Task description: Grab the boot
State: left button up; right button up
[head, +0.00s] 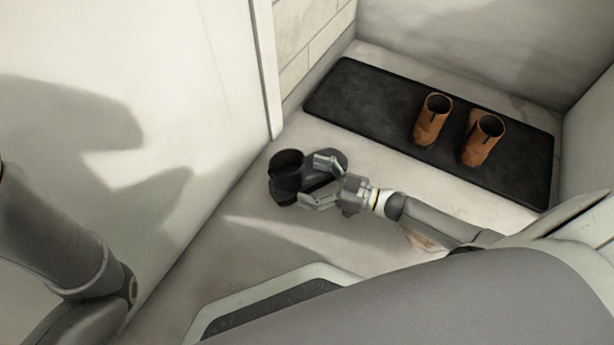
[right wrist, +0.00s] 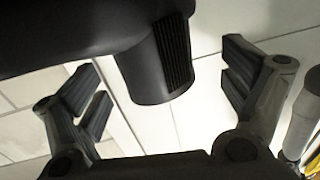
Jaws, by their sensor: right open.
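A black boot (head: 287,168) stands on the floor close to the left wall, its round opening facing up. My right gripper (head: 313,182) is open, with one finger on either side of the boot's near part in the head view. In the right wrist view the dark boot (right wrist: 155,70) reaches down between the two spread fingers, with gaps on both sides. I cannot tell whether a finger touches it. Part of the boot is hidden behind the gripper. My left arm shows at the left edge of the head view, but its gripper is out of sight.
Two brown boots (head: 432,119) (head: 482,138) stand on a black mat (head: 365,95) at the back right. A white wall (head: 150,110) runs along the left, close to the black boot. The floor (head: 265,225) in front of it is mostly clear.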

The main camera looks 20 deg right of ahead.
aim_at(300, 176)
jog(key=b+x, duration=0.3)
jog(key=shift+w+d+f, duration=0.1)
jog(key=shift+w+d, duration=0.05)
jog(key=shift+w, duration=0.15)
jog(key=shift+b+x, duration=0.55)
jog(key=shift+x, duration=0.3)
jog(key=shift+w+r, duration=0.1)
jog(key=shift+r, duration=0.1)
jog(key=shift+c, duration=0.2)
jog(key=c, duration=1.7)
